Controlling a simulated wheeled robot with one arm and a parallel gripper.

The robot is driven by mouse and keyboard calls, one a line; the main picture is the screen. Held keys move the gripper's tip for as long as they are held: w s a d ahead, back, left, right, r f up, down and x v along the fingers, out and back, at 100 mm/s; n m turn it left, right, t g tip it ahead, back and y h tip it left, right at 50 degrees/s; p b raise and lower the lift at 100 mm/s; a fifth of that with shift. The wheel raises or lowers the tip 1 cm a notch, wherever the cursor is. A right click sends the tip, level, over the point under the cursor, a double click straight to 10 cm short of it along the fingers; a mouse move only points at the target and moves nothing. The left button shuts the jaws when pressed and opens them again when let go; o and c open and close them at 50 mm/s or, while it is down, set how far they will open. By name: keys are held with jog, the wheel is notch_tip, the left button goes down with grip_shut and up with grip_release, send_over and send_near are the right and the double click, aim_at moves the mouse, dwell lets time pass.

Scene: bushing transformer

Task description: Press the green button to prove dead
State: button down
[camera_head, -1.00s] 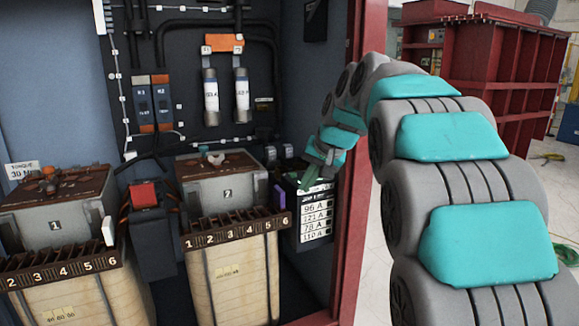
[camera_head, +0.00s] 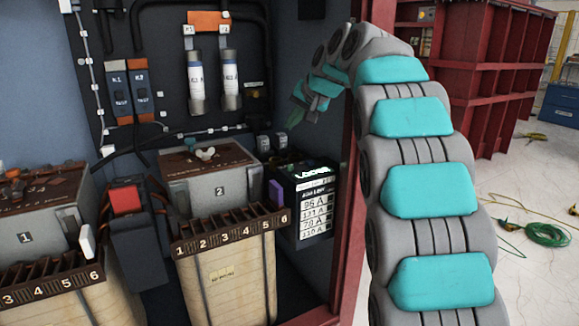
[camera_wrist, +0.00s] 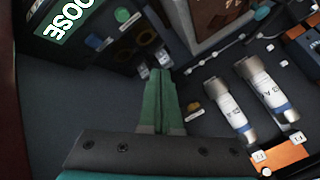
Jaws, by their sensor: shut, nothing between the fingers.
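A black box (camera_head: 303,205) with a lit green display and white number labels stands at the right of the cabinet. In the wrist view its display (camera_wrist: 66,18) reads "OOSE", cut off by the frame edge. Beside the display on its top are a round green button (camera_wrist: 122,15) and a round blue one (camera_wrist: 95,41), with yellowish rings nearby. My gripper (camera_head: 294,117) is raised above and behind the box, apart from it. In the wrist view its green fingers (camera_wrist: 161,74) are together and empty, pointing past the buttons. The button is too small to tell in the head view.
Two numbered grey units (camera_head: 212,178) with terminal strips stand left of the box, a red-topped device (camera_head: 126,200) between them. Cylindrical fuses (camera_head: 230,80) hang on the back panel. The red cabinet frame (camera_head: 342,220) borders the right.

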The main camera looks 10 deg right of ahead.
aim_at(290, 168)
jog(key=shift+f, duration=0.15)
jog(key=shift+f+b, duration=2.8)
jog(key=shift+f, duration=1.45)
jog(key=shift+f, duration=0.1)
jog(key=shift+f, duration=0.3)
jog(key=shift+f+b, duration=0.5)
jog(key=shift+r, duration=0.15)
jog(key=shift+r+p, duration=0.7)
jog(key=shift+r, duration=0.05)
